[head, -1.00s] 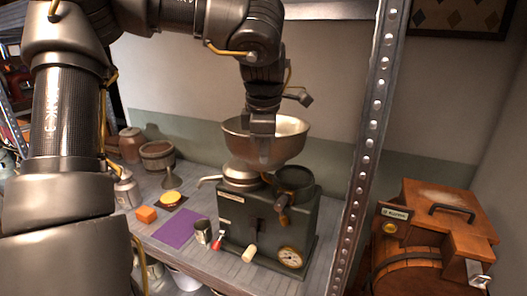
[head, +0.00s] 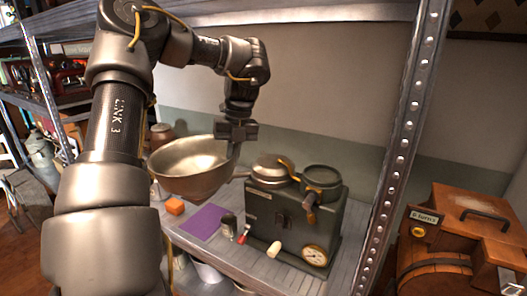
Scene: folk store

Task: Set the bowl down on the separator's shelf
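The wide metal bowl (head: 190,166) is in the air left of the separator, over the left part of the shelf (head: 235,258). My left gripper (head: 236,146) is at the bowl's right rim and is shut on it; the bowl looks roughly level. The separator (head: 318,226) is a dark green box with a dial, standing on the shelf. On its top are a round metal lid (head: 271,168) at the left and a dark open cup (head: 321,178) at the right. My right gripper is not in view.
A metal post (head: 405,140) rises at the right. A wooden box (head: 460,235) stands beyond it.

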